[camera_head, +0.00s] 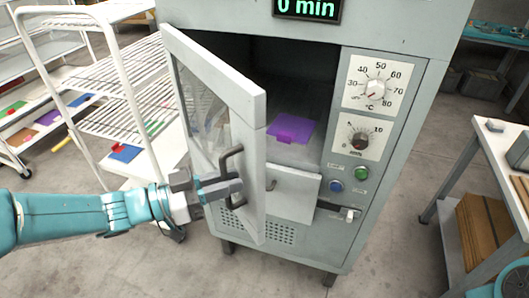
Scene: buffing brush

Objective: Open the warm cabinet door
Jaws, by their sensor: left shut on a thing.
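The warm cabinet (403,157) is a grey floor-standing unit in the middle of the camera_head view. Its door (258,122) has a glass pane and stands partly open, swung toward me and to the left. My left gripper (228,188) is shut on the dark door handle (235,161), at the door's free edge. A purple item (291,129) shows inside the cabinet's dark interior. My right gripper is not clearly seen; only a bit of teal at the lower right corner shows.
A white wire rack (122,88) stands left of the cabinet, close behind my left arm. A workbench (497,148) stands at the right. The cabinet front has two dials (375,90), a green button (361,173) and a blue button (335,186). Floor in front of the cabinet is clear.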

